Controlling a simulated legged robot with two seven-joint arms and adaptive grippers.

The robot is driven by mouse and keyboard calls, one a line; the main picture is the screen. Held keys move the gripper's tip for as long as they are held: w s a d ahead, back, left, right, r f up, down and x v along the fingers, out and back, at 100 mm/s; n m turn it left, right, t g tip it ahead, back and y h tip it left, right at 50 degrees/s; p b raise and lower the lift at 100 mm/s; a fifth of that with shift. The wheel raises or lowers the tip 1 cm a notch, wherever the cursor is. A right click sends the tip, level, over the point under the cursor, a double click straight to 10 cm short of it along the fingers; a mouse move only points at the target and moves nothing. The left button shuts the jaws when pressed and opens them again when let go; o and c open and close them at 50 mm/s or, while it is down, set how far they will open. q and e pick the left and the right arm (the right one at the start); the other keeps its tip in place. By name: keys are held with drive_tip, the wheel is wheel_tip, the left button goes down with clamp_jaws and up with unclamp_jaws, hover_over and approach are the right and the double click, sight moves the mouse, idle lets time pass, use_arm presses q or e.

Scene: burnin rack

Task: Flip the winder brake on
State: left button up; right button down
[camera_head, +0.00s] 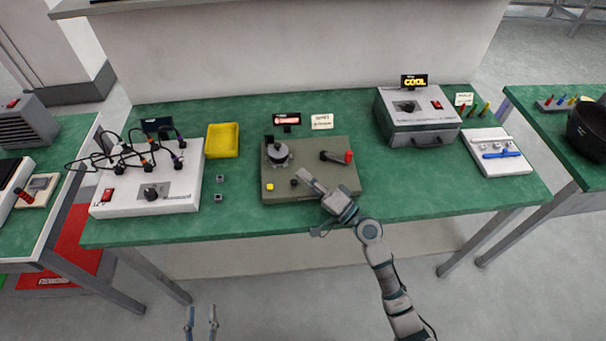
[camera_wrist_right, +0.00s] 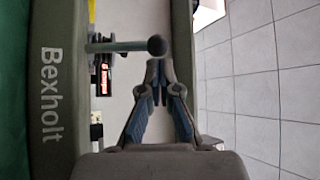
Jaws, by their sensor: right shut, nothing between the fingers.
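The winder (camera_head: 312,190), an olive-grey box, sits in the middle of the green table. It carries a round spool (camera_head: 278,153), a crank with a red handle (camera_head: 348,156), a yellow button (camera_head: 270,187) and a small black-tipped lever (camera_head: 294,182), likely the brake. In the right wrist view the lever's black ball tip (camera_wrist_right: 157,45) stands out from the panel marked "Bexholt", just beyond my fingertips. My right gripper (camera_head: 303,172) is shut and empty beside the lever; contact is unclear. Its closed tips show in the wrist view (camera_wrist_right: 159,66). My left gripper (camera_head: 201,318) is open below the table's front edge.
Left of the winder are a yellow tray (camera_head: 223,140), two small grey cubes and a white wired box (camera_head: 150,190). To the right stand a grey oven-like box (camera_head: 418,118) and a white board (camera_head: 497,155). A small red-lit display (camera_head: 287,119) stands behind the winder.

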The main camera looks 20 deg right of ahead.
drive_tip(key=v, duration=1.1)
drive_tip(key=shift+d+f, duration=0.15)
drive_tip(key=shift+f, duration=0.15)
